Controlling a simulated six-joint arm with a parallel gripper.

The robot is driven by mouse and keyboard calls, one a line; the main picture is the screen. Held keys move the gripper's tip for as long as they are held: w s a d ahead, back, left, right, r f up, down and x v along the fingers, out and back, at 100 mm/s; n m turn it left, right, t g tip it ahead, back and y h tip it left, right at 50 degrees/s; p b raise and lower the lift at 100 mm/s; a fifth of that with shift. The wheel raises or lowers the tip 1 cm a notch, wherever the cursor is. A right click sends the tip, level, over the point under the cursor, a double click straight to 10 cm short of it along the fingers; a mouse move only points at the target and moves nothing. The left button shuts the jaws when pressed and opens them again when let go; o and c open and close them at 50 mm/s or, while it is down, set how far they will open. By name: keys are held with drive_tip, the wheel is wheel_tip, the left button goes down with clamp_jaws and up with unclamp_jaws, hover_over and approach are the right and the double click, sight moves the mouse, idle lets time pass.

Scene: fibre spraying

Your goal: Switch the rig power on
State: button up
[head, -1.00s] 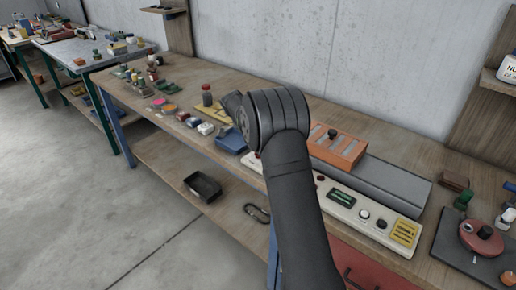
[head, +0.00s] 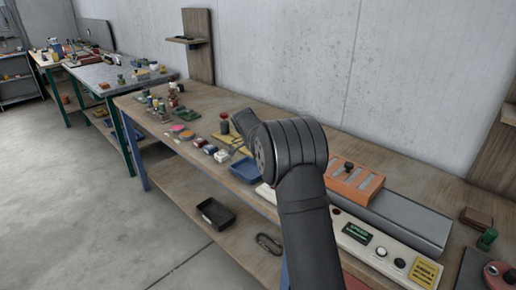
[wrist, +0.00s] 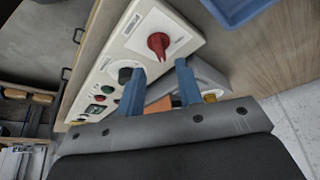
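The cream control panel (head: 345,224) runs along the bench's front edge in the head view, its middle hidden behind my arm. In the wrist view the panel (wrist: 122,50) lies tilted, with a red rotary knob (wrist: 158,43) on a white plate near its end. A black knob (wrist: 125,74) and green and red buttons sit further along. My gripper (wrist: 158,80) shows two blue fingers spread apart with nothing between them. The red knob appears just beyond the fingertips, not between them. In the head view the fingers and red knob are hidden by my arm.
A blue tray (head: 246,171) lies just left of the panel. An orange slotted block (head: 352,190) and a long grey housing (head: 405,222) stand behind the panel. Small bottles and boxes crowd the bench's left part. A black bin (head: 215,213) rests on the lower shelf.

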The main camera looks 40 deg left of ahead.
drive_tip(key=v, duration=1.2)
drive_tip(key=shift+r, duration=0.2)
drive_tip(key=shift+f, duration=0.1)
drive_tip(key=x, duration=1.7)
drive_tip(key=shift+f, duration=0.1)
